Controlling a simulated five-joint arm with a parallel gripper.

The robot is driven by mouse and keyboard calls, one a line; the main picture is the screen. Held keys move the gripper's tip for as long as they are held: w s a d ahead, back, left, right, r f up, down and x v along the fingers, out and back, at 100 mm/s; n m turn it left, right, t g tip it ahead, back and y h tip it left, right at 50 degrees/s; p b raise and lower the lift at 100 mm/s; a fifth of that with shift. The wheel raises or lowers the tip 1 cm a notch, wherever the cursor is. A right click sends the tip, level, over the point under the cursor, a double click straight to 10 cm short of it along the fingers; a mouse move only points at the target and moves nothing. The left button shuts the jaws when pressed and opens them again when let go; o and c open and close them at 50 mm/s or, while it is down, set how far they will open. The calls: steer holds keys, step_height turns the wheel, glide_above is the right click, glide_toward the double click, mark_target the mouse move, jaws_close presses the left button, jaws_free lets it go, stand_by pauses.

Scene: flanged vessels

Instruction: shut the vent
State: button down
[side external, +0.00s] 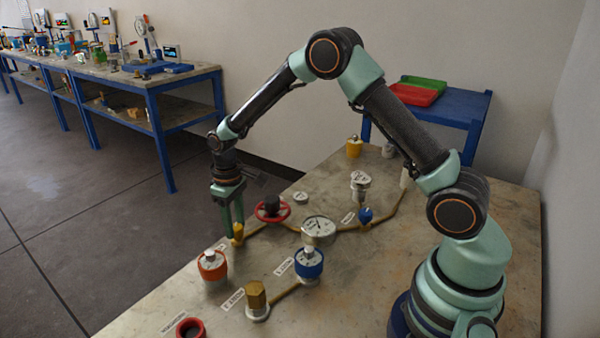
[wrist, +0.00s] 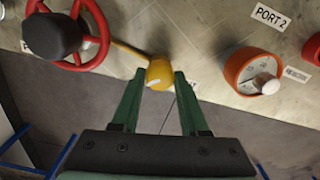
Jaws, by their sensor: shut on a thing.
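A yellow knob (side external: 238,233) stands on the bench's left edge, at the end of a brass-coloured pipe. It also shows in the wrist view (wrist: 160,73), with a pale mark on its face. My gripper (side external: 234,228) reaches down onto it from above, and its two green fingers (wrist: 160,78) are shut on the knob, one on each side. A label beside the knob is mostly hidden by a finger, so I cannot read whether it says vent.
A red handwheel (side external: 271,209) with a dark hub is close by, also in the wrist view (wrist: 66,38). An orange flanged vessel (side external: 212,265) stands nearer the camera. A gauge (side external: 318,230), a blue vessel (side external: 309,265) and a blue knob (side external: 365,214) stand to the right.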

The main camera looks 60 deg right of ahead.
steer(key=n, duration=0.5)
steer(key=shift+d, duration=0.2)
steer(key=shift+n+g, duration=0.3)
steer(key=shift+n, duration=2.2)
steer(key=shift+c, duration=2.1)
jaws_free()
steer(key=shift+a, duration=0.1)
step_height(320, 180, up, 12)
steer(key=shift+w, duration=0.25)
